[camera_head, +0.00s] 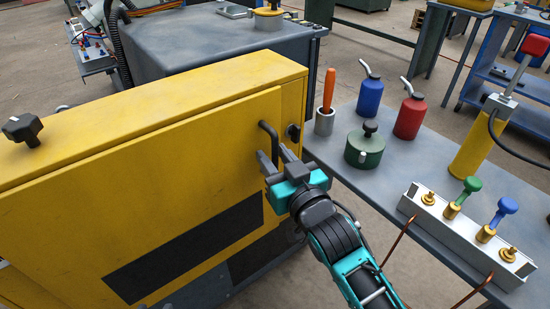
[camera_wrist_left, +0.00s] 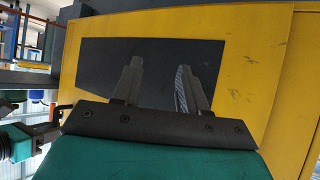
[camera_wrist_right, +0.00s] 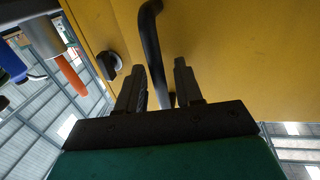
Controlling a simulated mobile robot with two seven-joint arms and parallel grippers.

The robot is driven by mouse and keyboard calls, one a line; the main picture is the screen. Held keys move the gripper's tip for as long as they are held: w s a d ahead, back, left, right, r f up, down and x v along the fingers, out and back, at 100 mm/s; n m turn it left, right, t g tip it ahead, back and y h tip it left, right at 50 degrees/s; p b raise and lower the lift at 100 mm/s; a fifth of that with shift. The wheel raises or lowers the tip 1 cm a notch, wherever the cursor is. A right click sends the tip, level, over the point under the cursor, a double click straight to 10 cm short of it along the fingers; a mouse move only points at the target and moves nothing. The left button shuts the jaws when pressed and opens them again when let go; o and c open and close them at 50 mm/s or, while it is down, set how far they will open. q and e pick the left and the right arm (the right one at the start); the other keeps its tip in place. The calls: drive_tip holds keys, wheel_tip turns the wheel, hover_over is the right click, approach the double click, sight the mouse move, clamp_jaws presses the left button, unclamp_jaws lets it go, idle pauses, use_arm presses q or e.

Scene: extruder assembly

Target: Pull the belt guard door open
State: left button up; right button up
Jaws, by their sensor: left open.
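The belt guard is a yellow box, and its belt guard door (camera_head: 150,185) is the large yellow front panel with dark rectangles. The door looks closed or nearly so. A black bar door handle (camera_head: 267,133) sits near its right edge. My right gripper (camera_head: 274,158) is at the handle's lower part. In the right wrist view the handle (camera_wrist_right: 152,45) runs between the two spread fingers, with room beside it. My left gripper (camera_wrist_left: 157,80) is open and empty, facing the door's dark panel (camera_wrist_left: 95,62); it is out of the head view.
A black knob (camera_head: 293,132) is right of the handle. The side table (camera_head: 400,215) holds a green pot (camera_head: 365,147), blue bottle (camera_head: 370,97), red bottle (camera_head: 409,117), orange-handled tool (camera_head: 328,90) and valve manifold (camera_head: 465,230). Another black knob (camera_head: 22,129) stands on the guard's top.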

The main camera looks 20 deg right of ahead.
drive_tip(key=shift+c, duration=0.4)
clamp_jaws()
